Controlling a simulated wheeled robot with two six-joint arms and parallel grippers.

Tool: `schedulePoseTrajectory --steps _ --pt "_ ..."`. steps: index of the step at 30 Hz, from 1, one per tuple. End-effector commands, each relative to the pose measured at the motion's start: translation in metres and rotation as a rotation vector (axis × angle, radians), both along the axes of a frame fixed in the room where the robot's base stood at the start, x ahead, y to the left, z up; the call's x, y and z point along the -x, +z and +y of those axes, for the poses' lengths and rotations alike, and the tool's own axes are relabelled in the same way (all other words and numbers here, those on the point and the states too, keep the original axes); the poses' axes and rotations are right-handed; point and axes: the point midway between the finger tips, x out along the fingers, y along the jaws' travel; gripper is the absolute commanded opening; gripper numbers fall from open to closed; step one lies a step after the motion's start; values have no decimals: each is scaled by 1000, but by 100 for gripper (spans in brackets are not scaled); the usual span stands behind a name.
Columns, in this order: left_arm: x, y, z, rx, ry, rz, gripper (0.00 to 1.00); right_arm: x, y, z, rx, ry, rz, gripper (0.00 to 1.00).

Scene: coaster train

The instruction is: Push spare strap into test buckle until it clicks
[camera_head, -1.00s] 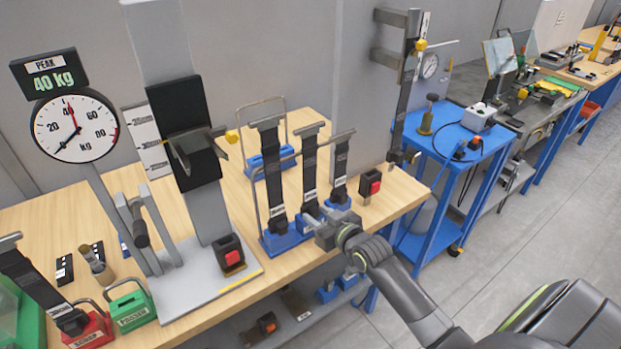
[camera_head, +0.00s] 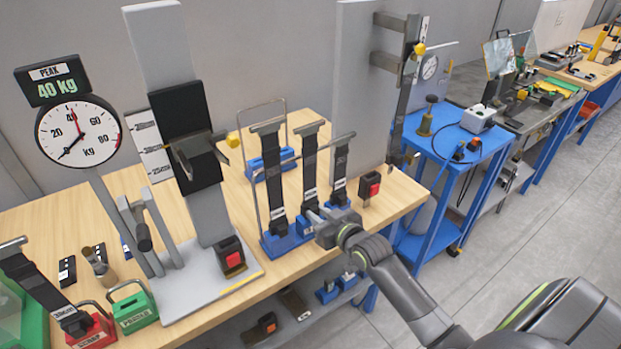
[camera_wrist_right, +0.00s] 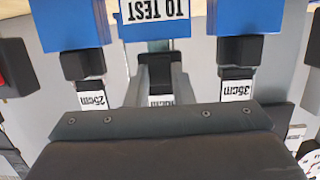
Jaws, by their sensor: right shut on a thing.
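Three dark straps with grey metal tops stand upright in a blue rack (camera_head: 272,243) on the bench: left strap (camera_head: 275,180), middle strap (camera_head: 310,165), right strap (camera_head: 340,170). My right gripper (camera_head: 312,220) is at the foot of the middle strap and shut on it. In the right wrist view the gripper (camera_wrist_right: 160,75) is around this strap, between straps labelled 25cm (camera_wrist_right: 92,98) and 35cm (camera_wrist_right: 236,88); its own label is partly hidden. A black buckle with a red button (camera_head: 231,256) stands on the grey test-stand plate. My left gripper is out of view.
Another red-button buckle (camera_head: 370,188) stands right of the rack. The test stand's column (camera_head: 205,200) and dial (camera_head: 78,131), with a 40 kg peak display (camera_head: 50,80), are left. A red box (camera_head: 92,330) and green box (camera_head: 133,308) sit front left. A thin wire frame surrounds the rack.

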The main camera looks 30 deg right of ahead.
Motion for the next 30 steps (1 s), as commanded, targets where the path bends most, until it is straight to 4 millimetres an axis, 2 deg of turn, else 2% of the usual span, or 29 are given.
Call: schedulePoseTrajectory --steps 1,24,30 --pt "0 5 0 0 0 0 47 0 6 0 1 0 -2 0" --pt "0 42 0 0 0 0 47 0 45 0 1 0 -2 0" --pt "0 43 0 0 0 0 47 0 46 0 1 0 -2 0"
